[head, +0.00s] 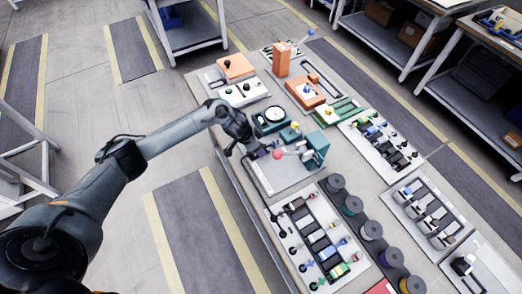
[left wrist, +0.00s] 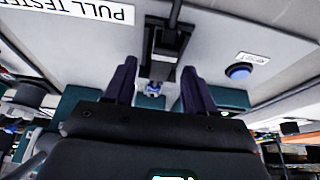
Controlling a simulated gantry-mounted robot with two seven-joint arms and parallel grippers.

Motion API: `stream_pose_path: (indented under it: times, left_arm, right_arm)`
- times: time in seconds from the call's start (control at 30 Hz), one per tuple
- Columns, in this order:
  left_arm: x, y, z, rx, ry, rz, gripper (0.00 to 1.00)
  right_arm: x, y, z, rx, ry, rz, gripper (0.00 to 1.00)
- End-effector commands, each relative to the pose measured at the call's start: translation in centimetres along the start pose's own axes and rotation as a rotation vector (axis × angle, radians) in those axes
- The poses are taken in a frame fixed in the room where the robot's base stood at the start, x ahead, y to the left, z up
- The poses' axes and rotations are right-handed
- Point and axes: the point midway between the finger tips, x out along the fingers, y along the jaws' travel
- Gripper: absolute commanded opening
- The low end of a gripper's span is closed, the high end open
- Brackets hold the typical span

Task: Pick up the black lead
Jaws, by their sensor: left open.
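My left gripper (head: 240,148) hangs over the near left end of the pull tester (head: 315,150), a teal device with a red-knobbed lever on a pale base. In the left wrist view my left gripper's (left wrist: 158,72) two dark fingers are apart. A black bracket with a rod (left wrist: 167,40) shows beyond and between them, with a small blue-and-white part below. Leads with coloured ends lie on a white board (head: 347,250) nearer the camera; I cannot tell which is the black lead. My right gripper is not in view.
Several spools (head: 371,230) stand in a row right of the lead board. A board of clips (head: 385,143) and a grey rack board (head: 430,210) lie further right.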

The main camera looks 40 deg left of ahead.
Motion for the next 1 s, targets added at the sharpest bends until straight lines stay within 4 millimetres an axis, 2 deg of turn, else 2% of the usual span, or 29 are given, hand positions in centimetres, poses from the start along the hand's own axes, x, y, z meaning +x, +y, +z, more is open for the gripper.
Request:
stream_pose_path:
  times: [0.1, 0.37, 0.7, 1.0]
  left_arm:
    - [0.75, 0.02, -0.05, 0.0, 0.001, 0.0, 0.55]
    - [0.82, -0.01, -0.04, 0.001, 0.001, 0.0, 0.54]
    - [0.82, 0.0, -0.02, 0.0, 0.0, 0.0, 0.02]
    - [0.57, -0.02, -0.15, 0.0, 0.001, 0.0, 0.0]
  right_arm:
    - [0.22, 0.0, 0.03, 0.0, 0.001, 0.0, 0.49]
    - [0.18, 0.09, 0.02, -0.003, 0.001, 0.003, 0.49]
    - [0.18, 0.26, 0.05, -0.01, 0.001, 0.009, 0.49]
    - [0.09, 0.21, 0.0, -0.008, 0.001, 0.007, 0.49]
